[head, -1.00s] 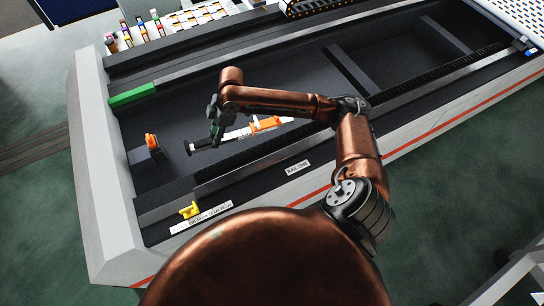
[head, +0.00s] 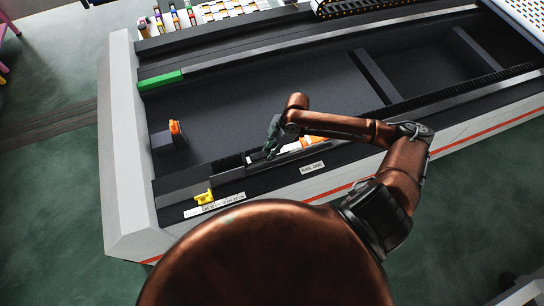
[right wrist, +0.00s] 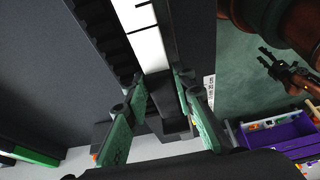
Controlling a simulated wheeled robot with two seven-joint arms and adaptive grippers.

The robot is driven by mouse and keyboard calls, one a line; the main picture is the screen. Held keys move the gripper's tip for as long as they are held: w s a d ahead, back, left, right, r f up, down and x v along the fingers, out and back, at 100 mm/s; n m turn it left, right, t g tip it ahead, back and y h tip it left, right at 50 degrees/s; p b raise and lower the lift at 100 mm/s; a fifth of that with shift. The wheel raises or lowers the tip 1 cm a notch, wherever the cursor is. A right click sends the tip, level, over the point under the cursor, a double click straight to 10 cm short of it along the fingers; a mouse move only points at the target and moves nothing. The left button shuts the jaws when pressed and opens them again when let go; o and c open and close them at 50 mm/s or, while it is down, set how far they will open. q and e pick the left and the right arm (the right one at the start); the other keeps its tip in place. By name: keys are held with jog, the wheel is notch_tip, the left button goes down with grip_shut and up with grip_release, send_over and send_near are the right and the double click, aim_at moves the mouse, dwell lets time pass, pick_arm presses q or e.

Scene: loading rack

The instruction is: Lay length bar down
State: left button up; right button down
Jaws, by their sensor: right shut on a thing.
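The length bar is white with dark marks, a black end and an orange part. In the head view the length bar (head: 312,141) lies along the near rail, partly covered by my right gripper (head: 270,150). In the right wrist view the white bar (right wrist: 148,45) runs away from the camera beside the toothed strip. My right gripper (right wrist: 160,98) is shut on its dark section, a green-padded finger on each side. I cannot tell whether the bar touches the rail. A dark gripper, apparently my left (right wrist: 288,72), shows small at the right of that view; its jaw state is unclear.
The near rail (head: 215,176) carries a "RAIL ONE" label (head: 312,168). A yellow piece (head: 204,196) sits near its left end. An orange-topped block (head: 175,130) stands in the bay. A green strip (head: 160,80) lies on the far rail. The bay floor is mostly clear.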

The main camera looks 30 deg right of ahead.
jog(key=shift+s+d+f, duration=0.15)
jog(key=shift+s+f, duration=0.15)
jog(key=shift+f, duration=0.05)
jog(key=f, duration=0.1)
jog(key=f+p, duration=0.1)
jog(key=f, duration=0.1)
jog(key=shift+s+d, duration=0.1)
jog(key=shift+s, duration=0.1)
jog(key=shift+f, duration=0.3)
jog(key=c, duration=1.6)
grip_release()
jog(key=b+v, duration=0.1)
jog(key=v, duration=1.1)
